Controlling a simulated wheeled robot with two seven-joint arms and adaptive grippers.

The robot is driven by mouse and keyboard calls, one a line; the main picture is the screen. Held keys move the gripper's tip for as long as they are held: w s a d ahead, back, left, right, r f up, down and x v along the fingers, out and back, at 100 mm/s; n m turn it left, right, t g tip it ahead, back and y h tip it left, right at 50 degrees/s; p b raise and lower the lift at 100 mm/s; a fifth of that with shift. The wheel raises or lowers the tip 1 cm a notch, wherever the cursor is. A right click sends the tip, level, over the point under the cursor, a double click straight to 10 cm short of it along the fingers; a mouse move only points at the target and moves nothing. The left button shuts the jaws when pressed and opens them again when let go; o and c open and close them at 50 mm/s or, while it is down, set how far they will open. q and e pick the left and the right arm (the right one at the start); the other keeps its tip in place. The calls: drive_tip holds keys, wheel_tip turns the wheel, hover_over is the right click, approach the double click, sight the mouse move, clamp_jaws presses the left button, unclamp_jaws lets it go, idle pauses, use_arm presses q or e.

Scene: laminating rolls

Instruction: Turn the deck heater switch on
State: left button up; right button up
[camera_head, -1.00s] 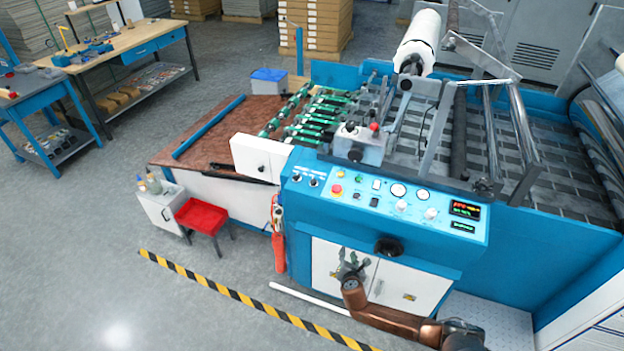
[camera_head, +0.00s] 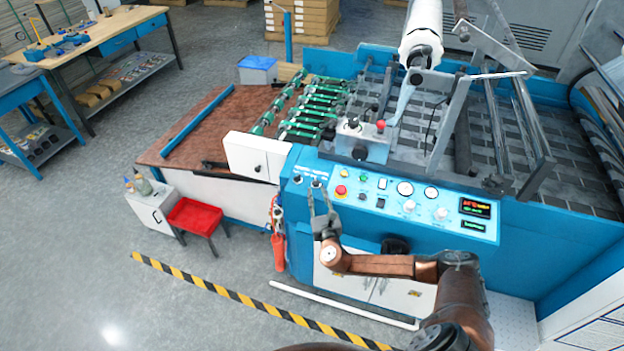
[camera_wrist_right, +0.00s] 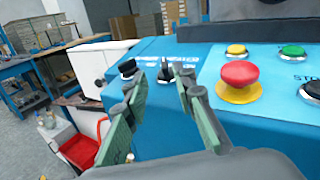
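The blue control panel (camera_head: 400,203) of the laminating machine has two small black rotary switches at its left end. The left switch (camera_head: 297,180) and the right switch (camera_head: 316,183) have labels too small to read, so I cannot tell which is the deck heater's. In the right wrist view the left switch (camera_wrist_right: 128,69) stands just beyond the left fingertip. My left gripper is not in view.
A red mushroom button (camera_wrist_right: 240,78) sits just right of my right gripper, with yellow (camera_wrist_right: 236,50) and green (camera_wrist_right: 292,52) buttons behind it. A white box (camera_head: 258,156) stands left of the panel. A red stool (camera_head: 196,215) is on the floor.

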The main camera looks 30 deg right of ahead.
sight(317, 185)
drive_tip(key=x, duration=0.5)
drive_tip(key=shift+s+d, duration=0.15)
drive_tip(key=shift+d, duration=0.2)
drive_tip(key=shift+w+d, duration=0.1)
drive_tip(key=shift+w, duration=0.45)
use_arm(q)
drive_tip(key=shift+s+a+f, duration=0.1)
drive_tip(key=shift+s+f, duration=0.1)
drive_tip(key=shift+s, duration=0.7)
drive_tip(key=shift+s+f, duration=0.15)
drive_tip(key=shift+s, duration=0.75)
use_arm(e)
clamp_jaws()
